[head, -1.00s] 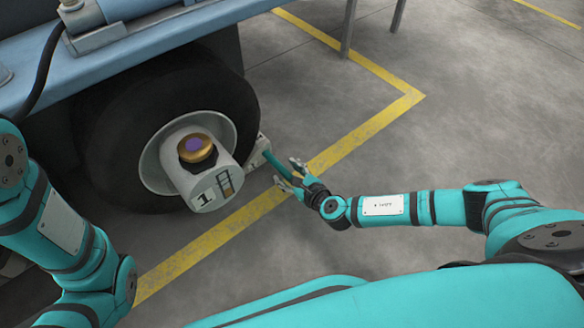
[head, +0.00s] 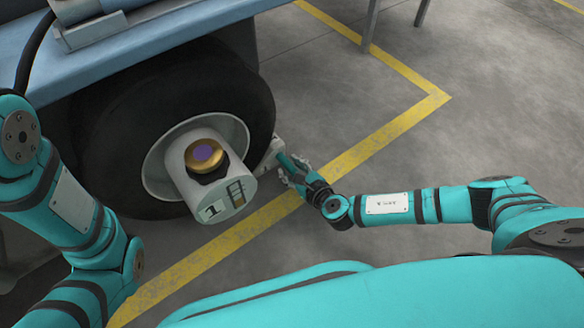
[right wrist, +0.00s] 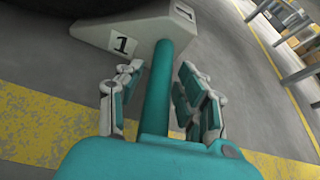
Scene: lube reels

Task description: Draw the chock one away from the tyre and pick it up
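Chock one (head: 267,159) is a pale wedge with a teal bar handle (head: 287,165), on the floor at the right side of the tyre (head: 258,105). In the right wrist view the chock (right wrist: 125,35) shows a "1" on two faces and sits against the dark tyre (right wrist: 60,8). My right gripper (head: 292,172) is at the handle. In the right wrist view its fingers (right wrist: 160,90) stand on both sides of the handle (right wrist: 158,75), with narrow gaps, so it looks open. My left arm shows at the left; its gripper is out of view.
A pale cylinder (head: 225,200) marked "1", with a gold and purple cap, sticks out from the wheel hub. The blue vehicle bed (head: 160,45) overhangs the tyre. A yellow floor line (head: 385,135) runs past the chock.

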